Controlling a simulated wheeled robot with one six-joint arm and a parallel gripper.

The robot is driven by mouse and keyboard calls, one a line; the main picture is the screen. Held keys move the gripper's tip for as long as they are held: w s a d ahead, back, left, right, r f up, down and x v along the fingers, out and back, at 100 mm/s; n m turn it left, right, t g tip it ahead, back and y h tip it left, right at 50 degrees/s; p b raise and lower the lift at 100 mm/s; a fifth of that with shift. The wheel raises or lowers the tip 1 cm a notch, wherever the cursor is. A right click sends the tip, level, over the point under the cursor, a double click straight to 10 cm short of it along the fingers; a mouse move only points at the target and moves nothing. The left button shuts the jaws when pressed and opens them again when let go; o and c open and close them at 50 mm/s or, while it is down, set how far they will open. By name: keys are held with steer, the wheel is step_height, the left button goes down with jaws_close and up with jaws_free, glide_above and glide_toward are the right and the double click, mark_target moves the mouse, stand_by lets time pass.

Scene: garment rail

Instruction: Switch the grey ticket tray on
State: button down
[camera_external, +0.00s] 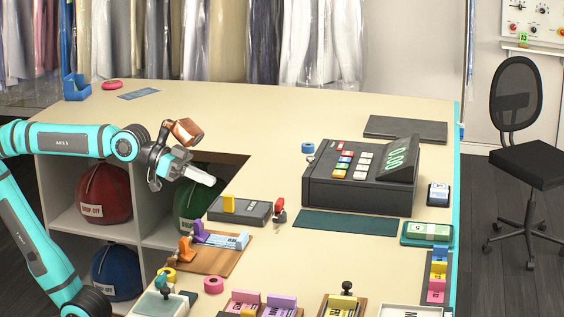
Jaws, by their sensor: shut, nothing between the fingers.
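A low dark grey box (250,213) lies on the counter, right of the notch in its edge. My gripper (205,178) is shut and empty. It is up and left of the grey box, over the notch, pointing right and apart from the box.
A dark cash register (362,186) stands to the right. A brown board (222,262) with orange and purple upright pieces lies in front of the grey box. More small trays and rolls crowd the counter's front. The back of the counter (240,110) is mostly clear.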

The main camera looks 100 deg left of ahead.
steer(key=w+d+f+n+g+h, duration=0.1)
steer(key=w+f+g, duration=0.2)
steer(key=w, duration=1)
steer(key=w+d+f+n+g+h, duration=0.1)
steer(key=w+f+g, duration=0.2)
steer(key=w, duration=1.1)
steer(key=shift+w+f+n+g+h, duration=0.3)
steer(key=shift+n+g, duration=0.1)
steer(key=shift+g, duration=0.5)
steer(key=shift+d, duration=0.1)
steer(key=x, duration=0.9)
steer(key=shift+w+f, duration=0.1)
steer(key=shift+f, duration=0.15)
steer(key=d, duration=0.1)
steer(key=w, duration=0.1)
steer(key=d, duration=0.1)
steer(key=shift+w+d+f, duration=0.25)
steer(key=shift+d+f, duration=0.1)
steer(key=shift+f, duration=0.05)
steer(key=shift+w+d, duration=0.3)
steer(key=shift+d, duration=0.15)
steer(key=shift+d, duration=0.1)
